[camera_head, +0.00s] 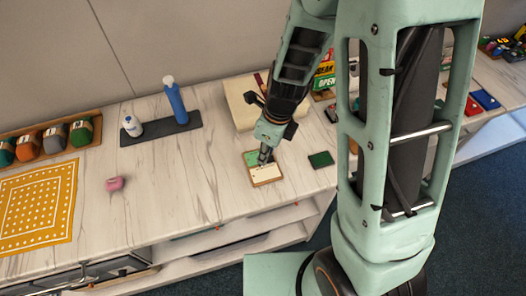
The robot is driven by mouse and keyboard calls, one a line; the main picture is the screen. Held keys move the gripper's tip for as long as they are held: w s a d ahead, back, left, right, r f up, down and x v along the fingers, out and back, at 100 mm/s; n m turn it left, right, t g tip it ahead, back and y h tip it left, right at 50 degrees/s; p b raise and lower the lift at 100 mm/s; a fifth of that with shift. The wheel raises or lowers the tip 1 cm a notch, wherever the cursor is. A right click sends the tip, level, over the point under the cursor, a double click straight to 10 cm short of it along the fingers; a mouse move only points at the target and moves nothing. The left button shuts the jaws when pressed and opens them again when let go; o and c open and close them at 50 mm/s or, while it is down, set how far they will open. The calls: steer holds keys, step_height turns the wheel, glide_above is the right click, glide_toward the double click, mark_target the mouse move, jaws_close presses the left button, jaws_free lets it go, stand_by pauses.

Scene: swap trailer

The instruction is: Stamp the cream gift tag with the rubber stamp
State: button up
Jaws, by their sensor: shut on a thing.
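The cream gift tag (266,173) lies flat on a small brown-edged board (269,183) near the front of the counter. A green patch (251,158) shows at the board's back left. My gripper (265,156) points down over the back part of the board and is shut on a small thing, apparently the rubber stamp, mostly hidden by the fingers. I cannot tell whether it touches the tag. A dark green pad (321,159), perhaps the ink pad, lies to the right of the board.
A pale box or board (240,105) lies behind my gripper. A pink object (115,184) and a yellow patterned cloth (38,207) lie left. The counter between cloth and board is mostly clear.

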steer(key=b, duration=0.7)
glide_above(266, 174)
steer(key=shift+f, duration=3)
steer(key=shift+s+f, duration=0.1)
steer(key=shift+f, duration=0.45)
step_height(266, 174, up, 7)
steer(key=p, duration=0.7)
steer(key=shift+p, duration=0.3)
